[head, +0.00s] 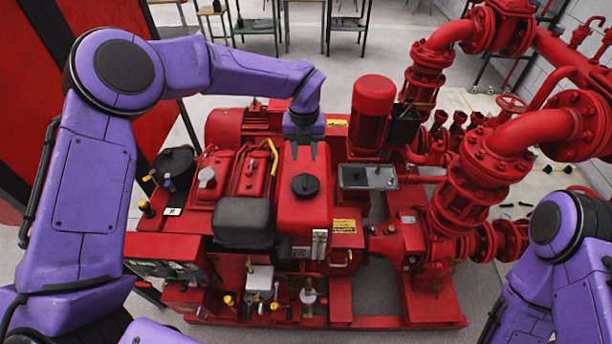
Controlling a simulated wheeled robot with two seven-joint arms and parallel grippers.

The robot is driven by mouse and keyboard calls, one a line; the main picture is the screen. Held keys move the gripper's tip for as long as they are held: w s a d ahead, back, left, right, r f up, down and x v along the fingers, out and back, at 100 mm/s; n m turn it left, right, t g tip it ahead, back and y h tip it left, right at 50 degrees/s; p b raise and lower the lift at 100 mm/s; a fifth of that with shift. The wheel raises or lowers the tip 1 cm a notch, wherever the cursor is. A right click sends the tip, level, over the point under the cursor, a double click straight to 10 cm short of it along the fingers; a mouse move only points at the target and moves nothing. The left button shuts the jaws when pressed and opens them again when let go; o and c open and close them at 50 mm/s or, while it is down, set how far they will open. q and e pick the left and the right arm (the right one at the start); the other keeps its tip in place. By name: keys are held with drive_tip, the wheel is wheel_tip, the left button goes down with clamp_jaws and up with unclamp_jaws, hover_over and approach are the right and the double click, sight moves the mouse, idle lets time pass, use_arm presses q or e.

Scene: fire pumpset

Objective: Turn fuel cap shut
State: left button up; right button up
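The fuel cap (305,184) is a round black cap on top of the red fuel tank (303,215), near the middle of the head view. It looks seated on the tank, but I cannot tell whether it is turned tight. My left gripper (304,153) points down over the far end of the tank, behind the cap in the picture and apart from it. Its two fingers are spread with nothing between them. My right arm shows at the lower right, with its gripper out of view.
The red engine with a black box (243,221) stands left of the tank. A red motor (371,112) and a grey metal box (367,177) are to the right. Large red pipes (480,165) fill the right side. Work tables (350,24) stand far behind on open floor.

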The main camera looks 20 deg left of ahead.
sight(305, 179)
use_arm(q)
wheel_tip(305, 179, down, 9)
drive_tip(key=p, duration=0.3)
drive_tip(key=shift+w+d+f, duration=0.1)
drive_tip(key=shift+w+f, duration=0.05)
drive_tip(key=shift+f, duration=0.25)
clamp_jaws()
